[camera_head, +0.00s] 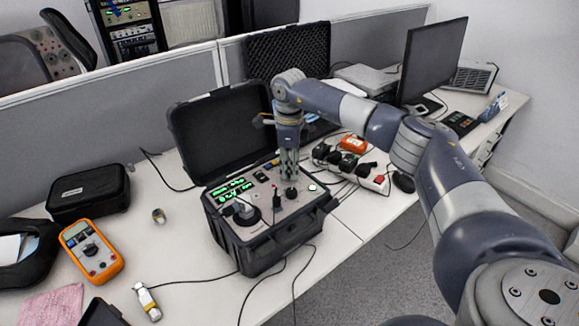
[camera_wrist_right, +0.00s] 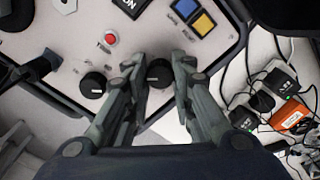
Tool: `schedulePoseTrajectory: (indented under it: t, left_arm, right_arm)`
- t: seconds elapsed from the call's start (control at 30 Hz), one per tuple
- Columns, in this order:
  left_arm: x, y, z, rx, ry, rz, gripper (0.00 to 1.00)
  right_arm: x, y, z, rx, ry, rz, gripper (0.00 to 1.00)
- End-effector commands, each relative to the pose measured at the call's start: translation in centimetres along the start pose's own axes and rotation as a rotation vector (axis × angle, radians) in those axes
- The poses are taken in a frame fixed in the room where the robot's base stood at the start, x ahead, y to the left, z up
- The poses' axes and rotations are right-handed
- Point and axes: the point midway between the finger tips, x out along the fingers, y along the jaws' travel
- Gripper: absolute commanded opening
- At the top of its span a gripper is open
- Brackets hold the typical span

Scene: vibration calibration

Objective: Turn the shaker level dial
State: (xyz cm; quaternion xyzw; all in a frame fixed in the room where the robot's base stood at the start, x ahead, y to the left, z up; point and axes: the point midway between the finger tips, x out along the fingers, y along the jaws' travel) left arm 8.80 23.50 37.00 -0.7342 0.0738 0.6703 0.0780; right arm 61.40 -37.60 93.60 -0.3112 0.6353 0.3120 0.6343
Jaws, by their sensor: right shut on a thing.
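The shaker case (camera_head: 265,240) is an open black case with a light panel, green displays and several controls. In the wrist view, a round black dial (camera_wrist_right: 159,74) sits near the panel edge. My right gripper (camera_head: 290,176) points down over the right part of the panel. In the wrist view, its two fingers (camera_wrist_right: 160,62) stand on either side of this dial and are shut on it. A second black dial (camera_wrist_right: 93,85) lies left of the fingers. I cannot read the dial labels. My left gripper is out of view.
A red button (camera_wrist_right: 111,39) and blue and yellow switches (camera_wrist_right: 195,16) are near the fingers. The raised lid (camera_head: 222,130) stands behind the panel. A power strip (camera_head: 365,175) with plugs lies to the right. An orange multimeter (camera_head: 91,250) lies at left.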

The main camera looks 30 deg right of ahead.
Motion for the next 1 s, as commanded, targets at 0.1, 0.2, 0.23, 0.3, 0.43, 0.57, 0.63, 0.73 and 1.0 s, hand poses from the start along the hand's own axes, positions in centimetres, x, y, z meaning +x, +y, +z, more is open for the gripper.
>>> schedulePoseTrajectory:
  t: [0.1, 0.2, 0.23, 0.3, 0.43, 0.57, 0.63, 0.73, 1.0]
  left_arm:
    - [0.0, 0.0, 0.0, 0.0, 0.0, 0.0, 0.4]
    - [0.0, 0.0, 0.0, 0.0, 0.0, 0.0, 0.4]
    - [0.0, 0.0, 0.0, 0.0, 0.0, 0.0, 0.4]
    - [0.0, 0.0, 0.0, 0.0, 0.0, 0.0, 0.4]
    - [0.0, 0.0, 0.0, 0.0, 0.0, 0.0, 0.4]
    - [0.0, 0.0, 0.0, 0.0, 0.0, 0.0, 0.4]
    - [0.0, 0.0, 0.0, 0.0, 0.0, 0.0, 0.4]
    - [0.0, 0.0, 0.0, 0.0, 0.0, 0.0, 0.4]
    - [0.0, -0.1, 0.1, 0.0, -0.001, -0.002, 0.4]
  right_arm:
    - [-0.3, -0.2, 0.0, -0.007, -0.004, -0.006, 0.0]
    - [-0.3, -0.2, 0.0, -0.009, -0.004, -0.006, 0.0]
    - [-0.3, -0.2, 0.0, -0.008, -0.004, -0.006, 0.0]
    - [-0.3, -0.2, 0.0, -0.008, -0.004, -0.006, 0.0]
    - [-0.3, -0.2, 0.0, -0.007, -0.004, -0.006, 0.0]
    - [-0.2, -0.2, 0.0, -0.007, -0.004, -0.006, 0.44]
    - [-0.2, -0.1, 0.0, -0.007, -0.003, -0.004, 0.44]
    - [-0.1, -0.1, 0.0, -0.008, -0.002, -0.003, 0.44]
    - [-1.1, -0.1, 0.1, -0.008, -0.003, -0.004, 0.44]
